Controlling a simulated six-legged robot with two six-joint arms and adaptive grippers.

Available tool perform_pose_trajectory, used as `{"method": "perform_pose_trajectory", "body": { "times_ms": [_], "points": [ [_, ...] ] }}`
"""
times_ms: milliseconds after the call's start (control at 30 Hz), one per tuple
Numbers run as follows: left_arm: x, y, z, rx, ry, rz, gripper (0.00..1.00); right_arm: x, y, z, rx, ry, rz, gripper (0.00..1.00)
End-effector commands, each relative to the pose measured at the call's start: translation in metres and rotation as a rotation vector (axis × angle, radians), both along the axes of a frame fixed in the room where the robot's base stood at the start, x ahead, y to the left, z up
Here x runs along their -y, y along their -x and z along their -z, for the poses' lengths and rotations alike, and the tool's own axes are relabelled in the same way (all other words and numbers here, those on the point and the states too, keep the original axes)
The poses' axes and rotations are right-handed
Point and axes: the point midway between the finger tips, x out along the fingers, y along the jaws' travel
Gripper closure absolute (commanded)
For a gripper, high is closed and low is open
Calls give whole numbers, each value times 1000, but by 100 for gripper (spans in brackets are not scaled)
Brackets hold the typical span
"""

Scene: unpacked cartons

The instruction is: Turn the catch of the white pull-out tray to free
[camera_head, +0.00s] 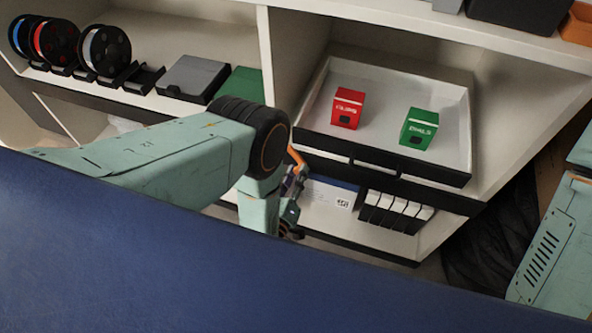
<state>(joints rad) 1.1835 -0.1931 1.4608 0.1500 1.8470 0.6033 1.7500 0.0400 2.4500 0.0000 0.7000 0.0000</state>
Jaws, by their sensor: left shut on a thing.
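The white pull-out tray (383,98) sits on the upper right shelf, with a black front edge. A red box (347,107) and a green box (419,128) stand in it. My left gripper (297,181) is at the tray's front left corner, low beside the black edge, and is mostly hidden behind my arm's wrist. It is shut on what looks like the orange catch (296,156), a thin orange piece by that corner. How far the catch is turned cannot be made out. My right gripper is not in view.
Below the tray, a lower shelf holds a row of black-and-white items (396,212) and a white labelled box (330,195). Spools (105,50), a grey case (192,78) and a green item (240,84) stand on the left shelf. Dark sheeting (495,240) lies at right.

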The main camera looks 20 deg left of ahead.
Motion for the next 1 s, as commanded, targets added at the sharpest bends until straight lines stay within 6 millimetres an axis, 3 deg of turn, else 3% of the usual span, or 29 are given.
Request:
{"method": "perform_pose_trajectory", "body": {
  "times_ms": [600, 1000],
  "points": [
    [-1, -3, -3, -10, 579, 1, 100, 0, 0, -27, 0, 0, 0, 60],
    [-2, -3, -1, -20, 852, 0, 100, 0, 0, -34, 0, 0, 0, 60]
  ]
}}
